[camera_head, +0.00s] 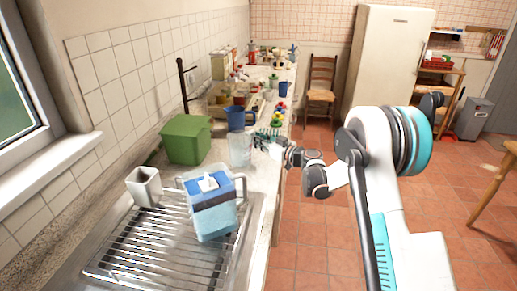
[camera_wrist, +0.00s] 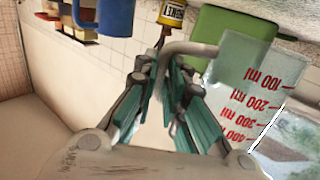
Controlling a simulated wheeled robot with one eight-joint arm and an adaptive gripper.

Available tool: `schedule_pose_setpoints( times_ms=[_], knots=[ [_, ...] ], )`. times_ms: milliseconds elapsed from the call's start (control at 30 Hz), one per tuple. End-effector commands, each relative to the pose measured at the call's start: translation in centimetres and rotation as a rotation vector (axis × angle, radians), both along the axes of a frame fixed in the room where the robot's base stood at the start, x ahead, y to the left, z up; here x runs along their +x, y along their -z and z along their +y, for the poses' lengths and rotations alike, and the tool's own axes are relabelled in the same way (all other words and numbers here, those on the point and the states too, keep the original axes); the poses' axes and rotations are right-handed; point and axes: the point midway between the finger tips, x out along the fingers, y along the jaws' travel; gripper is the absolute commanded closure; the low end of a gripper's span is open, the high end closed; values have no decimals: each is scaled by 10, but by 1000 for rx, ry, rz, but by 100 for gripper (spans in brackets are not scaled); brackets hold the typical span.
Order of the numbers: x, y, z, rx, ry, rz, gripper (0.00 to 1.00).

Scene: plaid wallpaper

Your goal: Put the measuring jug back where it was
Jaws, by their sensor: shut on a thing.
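The measuring jug (camera_head: 239,150) is a clear container near the counter's front edge, right of the green box. The wrist view shows the jug (camera_wrist: 258,85) with red ml markings and a greyish handle. My gripper (camera_head: 262,140) reaches it from the right. In the wrist view my gripper (camera_wrist: 168,85) has its teal fingers closed around the handle. Whether the jug's base touches the counter is not clear.
A green box (camera_head: 187,140), a blue mug (camera_head: 237,119) and several small items stand along the counter. A yellow-labelled item (camera_wrist: 172,13) shows beyond the fingers.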

Motion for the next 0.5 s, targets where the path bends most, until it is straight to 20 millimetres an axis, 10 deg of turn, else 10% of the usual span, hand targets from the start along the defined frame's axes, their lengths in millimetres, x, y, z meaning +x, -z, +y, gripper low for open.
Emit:
schedule_pose_setpoints(
  times_ms=[500],
  knots=[
    [0,30,0,0,0,0,100]
  ],
)
